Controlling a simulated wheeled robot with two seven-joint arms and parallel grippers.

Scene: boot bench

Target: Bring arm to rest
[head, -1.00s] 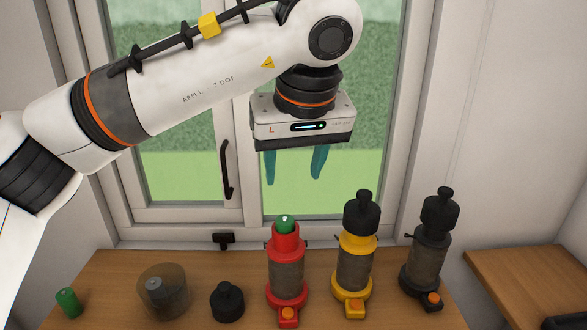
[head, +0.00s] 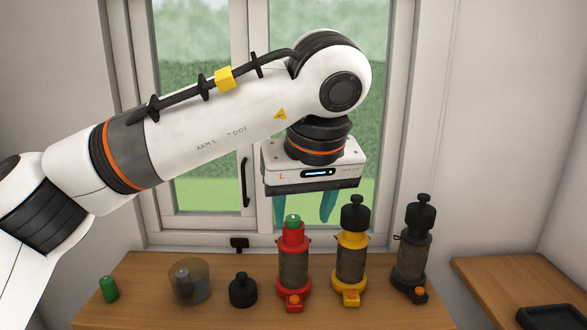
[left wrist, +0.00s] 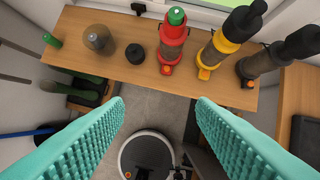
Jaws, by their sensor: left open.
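My left gripper (head: 304,207) hangs with its two teal fingers pointing down. In the head view it shows above and partly behind the tops of the red and yellow canisters. In the left wrist view the fingers (left wrist: 160,103) are wide apart with nothing between them, over the floor in front of the bench. My left arm (head: 215,135) reaches in from the left, bent at the elbow. My right gripper is in neither view.
On the wooden bench (head: 140,310) stand a green cylinder (head: 108,289), a translucent cover (head: 202,285), a black cap (head: 243,292), and red (head: 292,265), yellow (head: 350,262) and black (head: 411,260) canisters. A second wooden surface (head: 490,275) is at right. A round dark-topped object (left wrist: 147,155) is on the floor.

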